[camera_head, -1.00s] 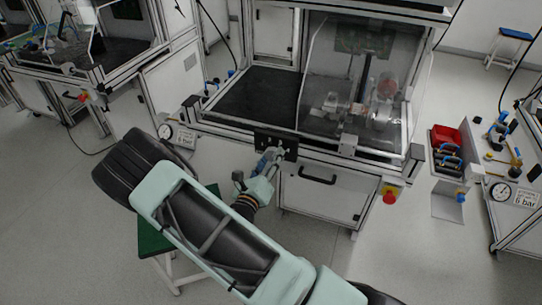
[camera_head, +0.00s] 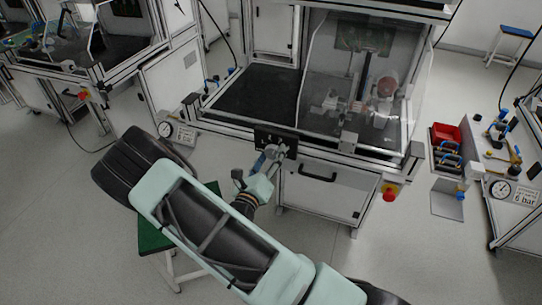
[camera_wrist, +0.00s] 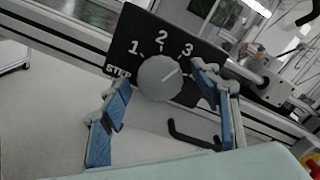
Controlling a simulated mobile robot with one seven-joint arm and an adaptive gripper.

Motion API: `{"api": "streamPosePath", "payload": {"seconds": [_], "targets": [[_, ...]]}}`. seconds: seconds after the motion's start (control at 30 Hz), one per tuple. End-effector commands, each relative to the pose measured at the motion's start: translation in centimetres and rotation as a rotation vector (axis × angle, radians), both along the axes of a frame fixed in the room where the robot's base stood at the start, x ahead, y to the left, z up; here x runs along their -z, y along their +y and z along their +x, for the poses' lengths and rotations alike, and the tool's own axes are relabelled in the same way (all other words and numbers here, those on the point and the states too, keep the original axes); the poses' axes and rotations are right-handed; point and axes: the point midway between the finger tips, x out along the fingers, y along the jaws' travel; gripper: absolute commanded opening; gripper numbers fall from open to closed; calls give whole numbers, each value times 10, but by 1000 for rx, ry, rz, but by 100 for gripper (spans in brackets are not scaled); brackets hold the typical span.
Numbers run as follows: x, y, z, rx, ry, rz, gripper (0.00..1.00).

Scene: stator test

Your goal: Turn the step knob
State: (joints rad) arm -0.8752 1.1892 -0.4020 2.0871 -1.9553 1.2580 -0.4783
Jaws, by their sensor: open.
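The step knob (camera_wrist: 160,77) is a round grey knob on a black panel (camera_wrist: 148,40) marked STEP, with the numbers 1, 2 and 3 around it. In this view the fingers appear apart from the knob. In the head view my gripper (camera_head: 272,154) is at the black panel (camera_head: 262,138) on the bench front and largely hides the knob.
A black handle (camera_head: 318,177) is on the cabinet front, right of the panel. The test bench with a clear cover (camera_head: 325,75) stands above. A red emergency button (camera_head: 390,193) is farther right. A green stool (camera_head: 150,236) is beneath my arm.

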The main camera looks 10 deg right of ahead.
Motion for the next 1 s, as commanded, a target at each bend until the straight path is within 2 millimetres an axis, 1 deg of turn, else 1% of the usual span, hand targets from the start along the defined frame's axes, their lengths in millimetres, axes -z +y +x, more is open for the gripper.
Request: {"api": "streamPosePath", "payload": {"seconds": [0.17, 0.4, 0.5, 0.6, 0.77, 1.0], "targets": [[0, 13, -19, -4, 2, 1, 57], [0, 39, -64, -5, 2, 0, 57], [1, 48, -80, -4, 2, 1, 57], [0, 54, -92, -3, 1, 1, 57], [0, 59, -102, -1, 1, 0, 57], [0, 60, -103, -1, 1, -1, 57]]}}
